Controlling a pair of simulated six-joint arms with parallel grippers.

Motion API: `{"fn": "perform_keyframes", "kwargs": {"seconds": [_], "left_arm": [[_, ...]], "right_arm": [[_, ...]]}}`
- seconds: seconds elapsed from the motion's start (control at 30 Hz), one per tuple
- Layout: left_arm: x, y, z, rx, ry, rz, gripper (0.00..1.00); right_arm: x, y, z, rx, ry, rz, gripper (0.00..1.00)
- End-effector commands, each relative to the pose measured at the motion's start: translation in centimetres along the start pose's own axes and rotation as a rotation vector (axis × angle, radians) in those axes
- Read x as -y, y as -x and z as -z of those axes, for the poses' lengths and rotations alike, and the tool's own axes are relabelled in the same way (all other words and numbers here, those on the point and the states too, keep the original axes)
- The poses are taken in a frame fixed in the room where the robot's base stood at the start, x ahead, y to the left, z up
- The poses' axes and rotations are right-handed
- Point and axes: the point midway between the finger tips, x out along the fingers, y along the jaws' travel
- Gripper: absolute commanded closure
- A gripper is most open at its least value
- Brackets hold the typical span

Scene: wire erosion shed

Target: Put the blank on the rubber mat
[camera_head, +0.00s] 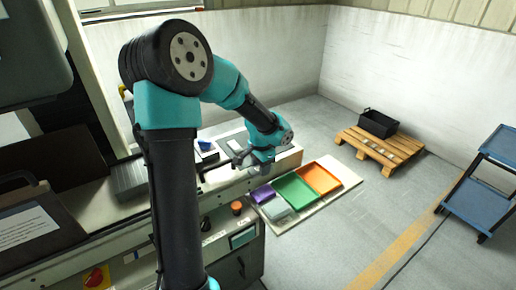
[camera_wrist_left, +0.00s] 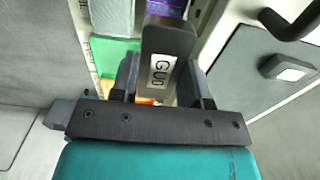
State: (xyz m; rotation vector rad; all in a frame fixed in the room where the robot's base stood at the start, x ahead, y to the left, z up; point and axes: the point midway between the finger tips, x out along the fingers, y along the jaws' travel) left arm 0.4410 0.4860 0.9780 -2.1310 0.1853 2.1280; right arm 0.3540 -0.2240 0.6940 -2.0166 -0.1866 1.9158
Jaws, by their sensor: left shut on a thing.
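My left gripper (camera_head: 240,163) reaches over the far end of the machine bench in the head view. In the left wrist view its two dark fingers (camera_wrist_left: 163,88) are shut on a dark grey block (camera_wrist_left: 168,38) with a white label, which looks like the blank. The block stands out beyond the fingertips, clear of any surface that I can make out. In the head view the block is too small to tell apart from the gripper. I cannot tell for sure which surface is the rubber mat. My right gripper is not in view.
A ribbed dark grey piece (camera_head: 130,180) lies on the bench at left. A pallet (camera_head: 392,146) with a black crate (camera_head: 377,123) and a blue cart (camera_head: 482,192) stand farther right.

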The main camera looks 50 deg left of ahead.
Motion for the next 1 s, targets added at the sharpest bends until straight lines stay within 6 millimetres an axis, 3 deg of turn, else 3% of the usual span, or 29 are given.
{"fn": "perform_keyframes", "kwargs": {"seconds": [0.7, 1.0], "left_arm": [[11.1, -1.3, 7.0, 0.000, 0.000, 0.001, 0.99], [12.6, -1.4, 7.9, 0.000, -0.002, 0.001, 0.99]], "right_arm": [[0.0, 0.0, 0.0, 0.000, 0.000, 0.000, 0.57], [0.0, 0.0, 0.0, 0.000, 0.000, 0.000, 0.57]]}}
